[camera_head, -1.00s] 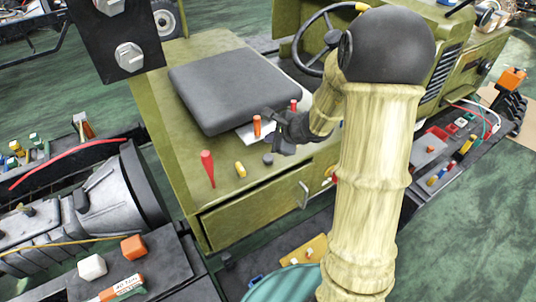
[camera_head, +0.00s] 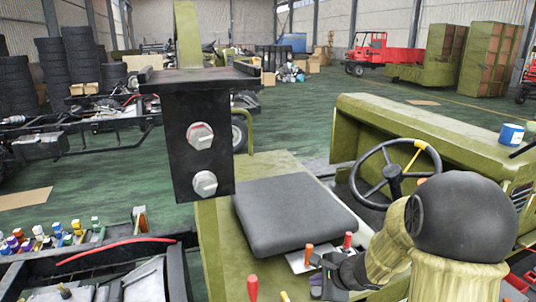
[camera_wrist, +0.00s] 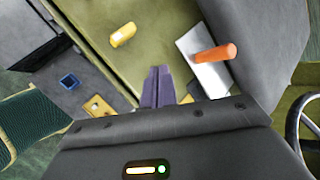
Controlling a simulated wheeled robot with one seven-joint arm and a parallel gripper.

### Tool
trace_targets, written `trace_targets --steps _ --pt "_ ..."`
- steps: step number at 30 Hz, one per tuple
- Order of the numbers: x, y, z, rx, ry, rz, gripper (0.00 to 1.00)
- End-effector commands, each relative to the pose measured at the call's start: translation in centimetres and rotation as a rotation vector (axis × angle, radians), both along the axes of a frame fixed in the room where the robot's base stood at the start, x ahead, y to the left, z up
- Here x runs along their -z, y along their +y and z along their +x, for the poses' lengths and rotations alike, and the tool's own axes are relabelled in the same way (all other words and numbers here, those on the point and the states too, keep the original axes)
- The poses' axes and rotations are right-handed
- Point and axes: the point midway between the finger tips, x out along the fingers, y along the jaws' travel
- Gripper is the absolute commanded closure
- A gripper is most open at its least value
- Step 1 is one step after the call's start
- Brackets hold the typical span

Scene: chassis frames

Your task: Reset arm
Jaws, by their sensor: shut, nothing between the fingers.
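My gripper (camera_head: 322,263) is low at the right of centre in the head view, over the olive deck of the vehicle, just right of an upright orange-red cylinder (camera_head: 309,254). In the wrist view my gripper (camera_wrist: 158,74) points over the olive deck, its purple-grey fingers together with nothing between them. There an orange cylinder (camera_wrist: 215,52) on a white plate (camera_wrist: 203,70) lies to its right and a yellow piece (camera_wrist: 123,34) to its left. My arm is bent at the lower right and hides part of the deck.
A dark seat cushion (camera_head: 290,215) lies on the deck behind my gripper. A steering wheel (camera_head: 395,172) stands beside my elbow. A black bolted bracket (camera_head: 199,135) rises at left. Red tools (camera_head: 252,288) stand in front. Open green floor (camera_head: 320,125) lies beyond.

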Motion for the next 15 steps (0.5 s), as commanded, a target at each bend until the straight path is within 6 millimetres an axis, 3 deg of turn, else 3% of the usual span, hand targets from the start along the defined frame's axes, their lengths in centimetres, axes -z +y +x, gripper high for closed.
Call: trace_targets --steps 6,15 --pt "0.1 1.8 -4.9 -0.320 0.013 -0.196 1.00" --pt "0.3 1.8 -10.8 -0.748 0.011 -0.479 1.00"
